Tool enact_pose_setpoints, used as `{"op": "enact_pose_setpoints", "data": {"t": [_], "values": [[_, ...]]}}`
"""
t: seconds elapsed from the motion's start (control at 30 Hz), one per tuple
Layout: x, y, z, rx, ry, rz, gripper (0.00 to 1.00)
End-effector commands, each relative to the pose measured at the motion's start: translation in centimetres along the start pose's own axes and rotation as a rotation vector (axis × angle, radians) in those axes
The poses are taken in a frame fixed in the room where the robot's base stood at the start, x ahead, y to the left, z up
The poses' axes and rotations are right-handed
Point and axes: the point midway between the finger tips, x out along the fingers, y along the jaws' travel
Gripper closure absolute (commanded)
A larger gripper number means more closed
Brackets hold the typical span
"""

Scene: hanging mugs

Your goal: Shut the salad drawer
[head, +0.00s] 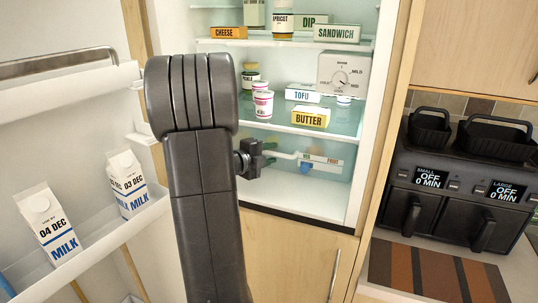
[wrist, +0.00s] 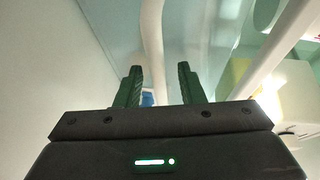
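The clear salad drawer (head: 337,163) is at the bottom of the open fridge in the head view, below the shelf with the butter. A pale bar, a small label and a blue spot show there. I cannot tell how far the drawer stands out. My gripper (head: 252,158) is to the left of these, low in the fridge opening and partly hidden by my arm. In the wrist view my gripper (wrist: 160,86) has its two fingers apart with a gap between them. A pale bar (wrist: 152,35) runs beyond the fingers, and a small blue patch (wrist: 148,99) shows between them.
The fridge door stands open at left, with two milk cartons (head: 126,183) (head: 48,224) in its rack. Tofu (head: 302,94), butter (head: 311,117) and pots (head: 263,104) stand on the shelf above. A black air fryer (head: 455,180) is on the counter at right.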

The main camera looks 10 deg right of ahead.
Motion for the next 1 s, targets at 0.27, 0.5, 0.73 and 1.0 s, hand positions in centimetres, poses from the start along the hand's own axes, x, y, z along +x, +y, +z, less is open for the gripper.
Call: {"op": "enact_pose_setpoints", "data": {"t": [0.27, 0.5, 0.73, 1.0], "values": [[-1.9, 0.2, 0.1, 0.001, -0.003, 0.0, 0.65], [-7.4, 0.2, 0.1, 0.003, -0.005, -0.001, 0.65], [-11.8, 0.1, 0.1, 0.001, -0.003, -0.001, 0.65], [-13.8, 0.0, 0.0, 0.0, -0.001, -0.001, 0.65]]}}
